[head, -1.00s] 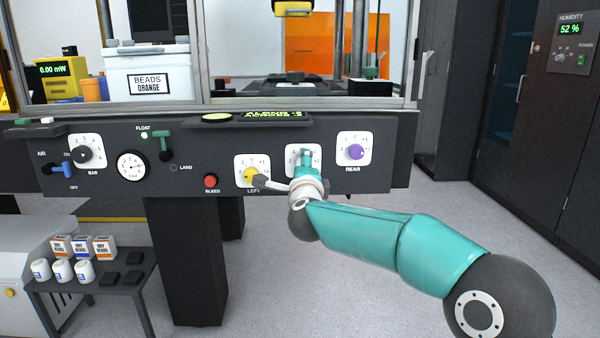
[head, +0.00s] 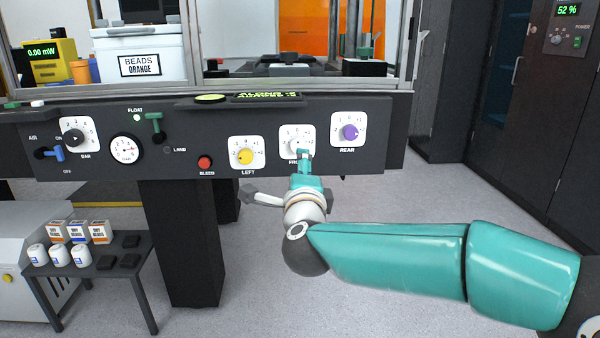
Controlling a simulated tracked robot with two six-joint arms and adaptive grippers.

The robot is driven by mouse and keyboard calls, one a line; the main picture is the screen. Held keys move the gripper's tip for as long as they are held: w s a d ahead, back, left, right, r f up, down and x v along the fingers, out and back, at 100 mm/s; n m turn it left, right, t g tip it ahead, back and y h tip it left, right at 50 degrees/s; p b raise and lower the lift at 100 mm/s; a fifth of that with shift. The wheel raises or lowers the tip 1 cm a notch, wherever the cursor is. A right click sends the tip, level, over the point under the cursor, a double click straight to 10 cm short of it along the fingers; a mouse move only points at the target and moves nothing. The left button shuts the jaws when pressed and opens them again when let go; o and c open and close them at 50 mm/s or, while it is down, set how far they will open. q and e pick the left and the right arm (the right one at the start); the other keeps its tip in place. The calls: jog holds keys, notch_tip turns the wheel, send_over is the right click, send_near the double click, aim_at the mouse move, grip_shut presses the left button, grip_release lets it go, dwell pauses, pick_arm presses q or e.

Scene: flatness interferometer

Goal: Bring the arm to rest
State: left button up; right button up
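My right arm reaches in from the right, and my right gripper (head: 304,157) is just in front of the lower part of the front dial (head: 288,134). The gripper hides part of that dial and its label. I cannot tell whether its fingers are open or shut, or whether they touch the knob. The left dial with a yellow knob (head: 245,157) and the rear dial with a purple knob (head: 350,132) are in plain view on either side. My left gripper is not in view.
The dark control panel (head: 222,128) also carries a red bleed button (head: 205,162), a green float lever (head: 154,123) and a blue air lever (head: 50,153). A low table (head: 95,269) with small boxes and jars stands lower left.

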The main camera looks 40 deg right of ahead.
jog(key=shift+d, duration=0.1)
dwell(0.3)
jog(key=w+a+f+n+g+y+p, duration=0.1)
jog(key=w+f+n+g+y+p, duration=0.2)
jog(key=f, duration=1.5)
jog(key=s+a+f+n+g+y, duration=0.2)
jog(key=a+f+n, duration=0.2)
jog(key=f, duration=0.8)
jog(key=s+a+f+n+g+y, duration=0.2)
jog(key=s+a+f+n, duration=0.15)
jog(key=f, duration=0.85)
jog(key=s+a+f+n+g+y, duration=0.2)
jog(key=s+a+f+n, duration=0.25)
jog(key=s+f, duration=0.2)
jog(key=s+a+f+n+g+y, duration=0.3)
jog(key=s+a+f, duration=0.3)
jog(key=s, duration=0.2)
jog(key=s+a+n+g+y, duration=0.2)
jog(key=s+a+n+g, duration=0.15)
jog(key=s+n, duration=0.4)
notch_tip(320, 180, up, 38)
jog(key=s+m+p, duration=0.1)
jog(key=p, duration=3.7)
jog(key=shift+a+t, duration=0.3)
jog(key=shift+t, duration=0.05)
